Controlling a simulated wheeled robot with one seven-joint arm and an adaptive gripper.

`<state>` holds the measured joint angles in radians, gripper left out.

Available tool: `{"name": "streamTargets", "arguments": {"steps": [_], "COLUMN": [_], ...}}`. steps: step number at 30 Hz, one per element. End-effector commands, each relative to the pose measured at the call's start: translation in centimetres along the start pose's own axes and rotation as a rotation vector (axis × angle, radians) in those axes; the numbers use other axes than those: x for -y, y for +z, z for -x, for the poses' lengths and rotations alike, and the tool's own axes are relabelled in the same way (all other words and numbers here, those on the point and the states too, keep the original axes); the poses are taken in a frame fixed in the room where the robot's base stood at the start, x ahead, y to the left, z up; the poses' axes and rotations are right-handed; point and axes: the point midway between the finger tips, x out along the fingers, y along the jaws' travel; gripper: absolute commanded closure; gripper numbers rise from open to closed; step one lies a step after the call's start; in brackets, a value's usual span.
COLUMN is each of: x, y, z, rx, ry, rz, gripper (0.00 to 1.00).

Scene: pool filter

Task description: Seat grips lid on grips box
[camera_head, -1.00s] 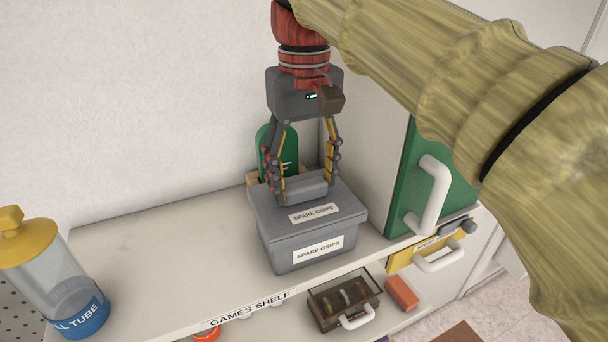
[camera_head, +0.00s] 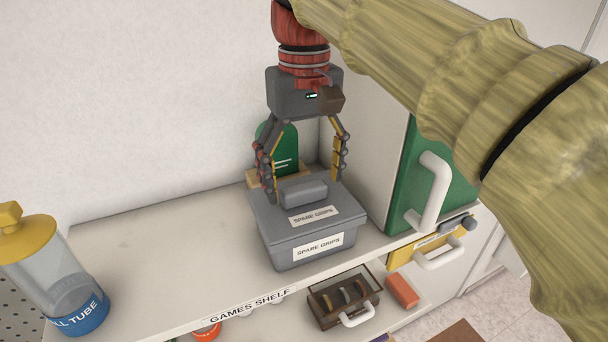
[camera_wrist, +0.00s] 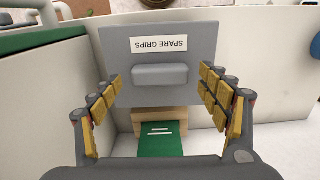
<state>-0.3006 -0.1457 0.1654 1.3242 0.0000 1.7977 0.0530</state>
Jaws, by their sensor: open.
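The grey grips box (camera_head: 300,252) stands on the white games shelf, with a "SPARE GRIPS" label on its front. The grey grips lid (camera_head: 342,205) lies on top of the box, with its own "SPARE GRIPS" label and a raised block handle (camera_head: 303,192). The lid also shows from above in the wrist view (camera_wrist: 200,42). My gripper (camera_head: 302,188) is open around the handle, one finger on each side and both apart from it. In the wrist view my gripper (camera_wrist: 159,84) shows clear gaps beside the handle.
A green item (camera_head: 282,150) on a wooden base stands behind the box. A green door with a white handle (camera_head: 430,190) is close on the right. A yellow-capped tube (camera_head: 55,275) stands far left; the shelf (camera_head: 160,250) between is clear.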

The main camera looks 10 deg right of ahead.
Motion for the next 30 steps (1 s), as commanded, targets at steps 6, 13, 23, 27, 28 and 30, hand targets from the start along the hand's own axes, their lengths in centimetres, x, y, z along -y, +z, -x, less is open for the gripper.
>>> {"name": "streamTargets", "arguments": {"steps": [6,13,23,27,28,30], "x": [0.0,0.0,0.0,0.0,0.0,0.0], "y": [0.0,-0.1,-0.2,-0.1,-0.1,0.0], "z": [0.0,1.0,6.0,7.2,7.3,7.5], "rx": [0.0,-0.001,-0.001,0.0,0.0,0.0], "ry": [0.0,0.0,0.0,0.0,0.0,0.0], "rz": [0.0,0.0,0.0,0.0,0.0,0.0], "gripper": [0.2,0.2,0.2,0.2,0.2,0.2]}}
